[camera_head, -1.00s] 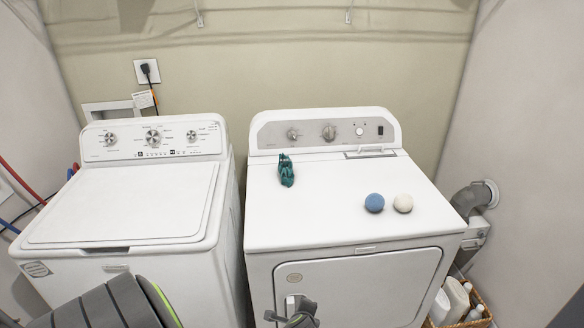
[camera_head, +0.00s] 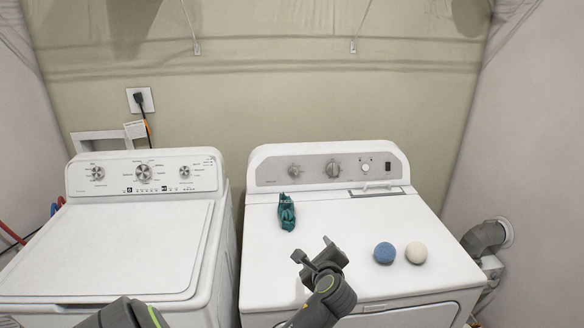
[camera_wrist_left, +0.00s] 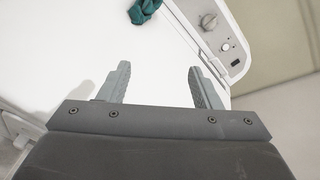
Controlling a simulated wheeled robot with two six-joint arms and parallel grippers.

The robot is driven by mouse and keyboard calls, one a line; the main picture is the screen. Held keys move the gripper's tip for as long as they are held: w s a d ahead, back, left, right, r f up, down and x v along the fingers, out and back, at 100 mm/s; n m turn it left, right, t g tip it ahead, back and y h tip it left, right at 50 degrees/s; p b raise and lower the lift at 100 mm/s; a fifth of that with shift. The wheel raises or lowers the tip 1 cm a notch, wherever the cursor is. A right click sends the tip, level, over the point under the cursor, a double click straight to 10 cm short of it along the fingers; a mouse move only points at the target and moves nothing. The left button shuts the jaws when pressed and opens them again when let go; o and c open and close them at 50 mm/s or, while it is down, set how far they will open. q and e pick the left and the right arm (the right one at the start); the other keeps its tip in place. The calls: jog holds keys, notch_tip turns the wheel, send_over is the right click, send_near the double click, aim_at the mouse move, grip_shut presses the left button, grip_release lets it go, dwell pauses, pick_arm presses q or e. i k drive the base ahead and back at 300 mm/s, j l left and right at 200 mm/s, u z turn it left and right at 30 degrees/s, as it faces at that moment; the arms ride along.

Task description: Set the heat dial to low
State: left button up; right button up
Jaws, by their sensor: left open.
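The white dryer's back control panel (camera_head: 350,183) carries two grey dials. One dial (camera_wrist_left: 209,21) also shows in the left wrist view, ahead of the gripper near the panel. My left gripper (camera_head: 312,250) is open and empty above the dryer's front part, well short of the panel. Its two fingers (camera_wrist_left: 158,68) stand apart in the left wrist view. My right gripper is not visible.
A teal cloth (camera_head: 286,212) lies on the dryer top, below the dials. A blue ball (camera_head: 384,253) and a white ball (camera_head: 416,253) sit to the right. A white washer (camera_head: 125,240) stands at left. The dryer top between cloth and balls is clear.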

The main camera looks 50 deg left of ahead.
aim_at(293, 170)
jog(key=i+j, duration=0.15)
jog(key=j, duration=0.2)
jog(key=i+j, duration=0.35)
jog(key=j, duration=0.3)
jog(key=i+j, duration=0.15)
jog(key=j, duration=0.15)
